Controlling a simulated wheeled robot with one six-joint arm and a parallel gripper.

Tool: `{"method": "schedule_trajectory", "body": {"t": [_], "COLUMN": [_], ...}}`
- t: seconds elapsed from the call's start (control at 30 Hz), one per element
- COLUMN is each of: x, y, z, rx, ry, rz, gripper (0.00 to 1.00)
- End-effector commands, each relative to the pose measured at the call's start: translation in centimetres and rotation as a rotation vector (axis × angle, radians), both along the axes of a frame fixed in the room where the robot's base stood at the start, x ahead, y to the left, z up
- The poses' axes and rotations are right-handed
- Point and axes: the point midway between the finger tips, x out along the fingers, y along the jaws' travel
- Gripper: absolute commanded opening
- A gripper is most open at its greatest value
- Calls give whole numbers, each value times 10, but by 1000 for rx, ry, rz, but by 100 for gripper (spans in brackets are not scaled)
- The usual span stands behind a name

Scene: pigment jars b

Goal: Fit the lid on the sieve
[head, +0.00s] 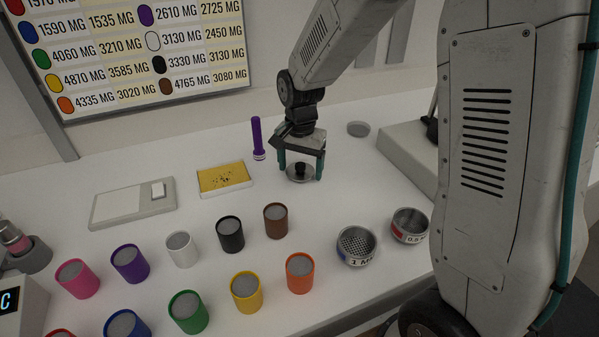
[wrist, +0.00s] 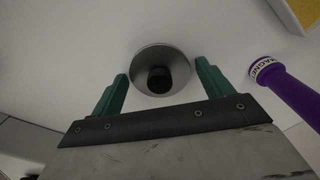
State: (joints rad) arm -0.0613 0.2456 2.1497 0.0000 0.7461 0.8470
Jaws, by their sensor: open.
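The lid (head: 299,178) is a grey disc with a black knob, lying on the white table. In the wrist view the lid (wrist: 147,57) lies between and just beyond my fingertips. My gripper (head: 301,171) is open, pointing down with its teal fingers on either side of the lid; it also shows in the wrist view (wrist: 161,72). I cannot tell if the fingers touch the table. Two metal sieve bowls stand at the front right. One sieve (head: 356,246) has a perforated bottom and a "1 M" label. The other sieve (head: 409,226) has a label partly reading "0.5".
A purple magnet wand (head: 258,138) stands left of my gripper. A yellow tray (head: 224,178) with dark specks and a scale (head: 133,203) lie further left. Several coloured jars, including an orange jar (head: 300,273), fill the front.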

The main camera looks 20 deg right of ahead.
Motion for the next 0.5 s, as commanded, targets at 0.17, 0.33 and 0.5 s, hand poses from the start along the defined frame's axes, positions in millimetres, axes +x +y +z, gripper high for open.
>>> {"method": "schedule_trajectory", "body": {"t": [0.17, 0.33, 0.5], "x": [0, 0, 0], "y": [0, 0, 0], "z": [0, 1, 1], "rx": [0, 0, 0], "ry": [0, 0, 0], "rz": [0, 0, 0], "gripper": [57, 43, 43]}}
